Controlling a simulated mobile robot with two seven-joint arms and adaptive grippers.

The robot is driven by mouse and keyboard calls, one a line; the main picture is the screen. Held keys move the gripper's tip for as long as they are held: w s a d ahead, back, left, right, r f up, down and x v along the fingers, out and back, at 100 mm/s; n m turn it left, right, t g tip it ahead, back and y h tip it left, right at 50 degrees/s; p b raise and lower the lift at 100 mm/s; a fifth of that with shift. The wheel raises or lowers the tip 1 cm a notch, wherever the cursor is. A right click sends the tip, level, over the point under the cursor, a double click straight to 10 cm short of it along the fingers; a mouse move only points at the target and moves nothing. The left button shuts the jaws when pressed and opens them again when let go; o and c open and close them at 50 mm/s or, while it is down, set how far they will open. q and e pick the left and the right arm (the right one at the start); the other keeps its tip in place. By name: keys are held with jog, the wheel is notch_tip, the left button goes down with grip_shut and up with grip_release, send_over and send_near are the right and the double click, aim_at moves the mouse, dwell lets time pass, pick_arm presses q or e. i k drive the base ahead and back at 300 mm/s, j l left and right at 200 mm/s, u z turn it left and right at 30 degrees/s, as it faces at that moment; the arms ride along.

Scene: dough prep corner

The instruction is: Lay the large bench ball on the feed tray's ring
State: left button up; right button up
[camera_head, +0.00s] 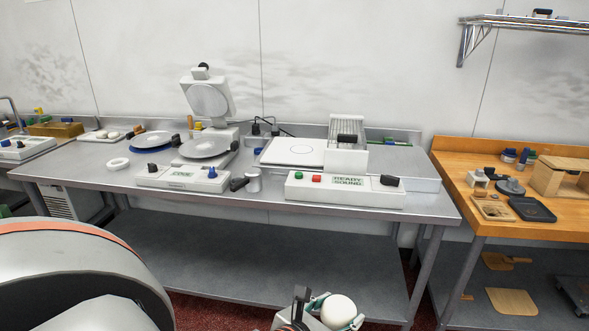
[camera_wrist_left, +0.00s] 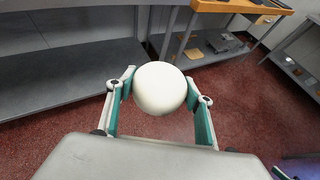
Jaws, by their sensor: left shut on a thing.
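My left gripper (camera_wrist_left: 160,97) is shut on the large bench ball (camera_wrist_left: 160,85), a smooth off-white dough ball squeezed between two green-padded fingers. In the head view the ball (camera_head: 339,311) and the gripper (camera_head: 336,314) are low at the bottom edge, in front of the steel table and below its top. The feed tray (camera_head: 270,158) is a white flat plate on the table, with a thin ring (camera_head: 301,150) marked on it. The ring is bare and well apart from the ball. My right gripper is in neither view.
The steel table (camera_head: 420,197) holds a control box with red and green buttons (camera_head: 345,193) in front of the tray. An open press with a round plate (camera_head: 205,147) stands left. A wooden table (camera_head: 555,228) is at right. Red floor is open below.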

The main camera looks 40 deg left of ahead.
aim_at(301, 149)
jog(key=i+j, duration=0.2)
jog(key=j, duration=0.15)
jog(key=i+j, duration=0.15)
jog(key=j, duration=0.25)
jog(key=i+j, duration=0.2)
jog(key=j, duration=0.15)
jog(key=i+j, duration=0.2)
jog(key=j, duration=0.15)
